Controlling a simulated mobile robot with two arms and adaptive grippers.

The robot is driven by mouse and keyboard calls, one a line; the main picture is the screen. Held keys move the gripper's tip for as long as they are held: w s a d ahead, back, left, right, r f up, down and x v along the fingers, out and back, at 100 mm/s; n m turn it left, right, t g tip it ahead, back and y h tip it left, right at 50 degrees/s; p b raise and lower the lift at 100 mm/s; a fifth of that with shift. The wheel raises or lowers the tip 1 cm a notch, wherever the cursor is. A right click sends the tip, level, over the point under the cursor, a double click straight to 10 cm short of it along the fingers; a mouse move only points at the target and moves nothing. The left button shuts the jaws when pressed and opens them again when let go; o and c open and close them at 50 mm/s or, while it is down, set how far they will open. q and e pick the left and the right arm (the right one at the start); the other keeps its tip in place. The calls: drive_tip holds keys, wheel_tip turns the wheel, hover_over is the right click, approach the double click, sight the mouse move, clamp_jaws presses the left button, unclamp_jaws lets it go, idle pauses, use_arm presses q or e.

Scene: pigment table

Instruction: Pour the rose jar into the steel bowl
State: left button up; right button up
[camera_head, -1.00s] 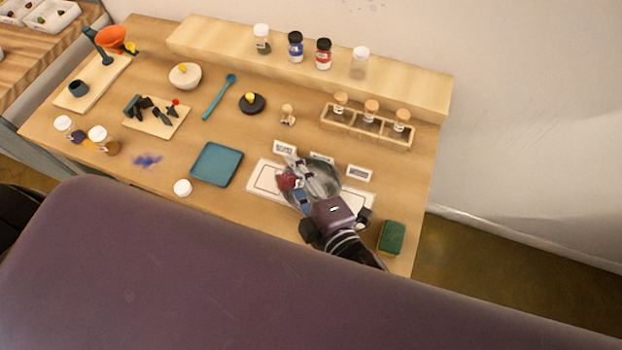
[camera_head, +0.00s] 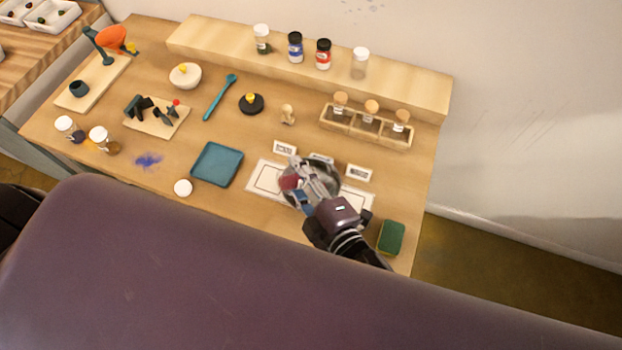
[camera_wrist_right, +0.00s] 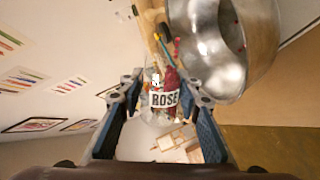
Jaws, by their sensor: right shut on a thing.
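The rose jar (camera_head: 289,183) shows as a small dark-red patch at my right gripper (camera_head: 305,190) in the head view. In the right wrist view, the jar with its "ROSE" label (camera_wrist_right: 164,99) is between the fingers of my right gripper (camera_wrist_right: 160,95), shut on it. The jar is tilted well over, with red powder at its far end. The steel bowl (camera_head: 329,172) is partly hidden under and behind the gripper. In the wrist view the bowl (camera_wrist_right: 213,78) is close beside the jar; its inside looks mostly bare. My left gripper is out of view.
The bowl stands on a white outlined mat (camera_head: 264,180). A teal tray (camera_head: 216,164) and a white lid (camera_head: 183,188) lie to the left. A green sponge (camera_head: 391,237) is at the right front. A rack of corked jars (camera_head: 366,127) stands behind.

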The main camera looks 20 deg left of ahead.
idle(0.4)
drive_tip(key=shift+w+d+r+m+y+p, duration=0.2)
drive_tip(key=shift+m+y+p, duration=0.1)
drive_tip(key=shift+m+p, duration=0.4)
drive_tip(key=shift+w+d+r+m+y+p, duration=0.1)
drive_tip(key=shift+w+d+m+y+p, duration=0.15)
drive_tip(key=shift+m+p, duration=0.45)
idle(3.5)
drive_tip(key=shift+s+a, duration=0.1)
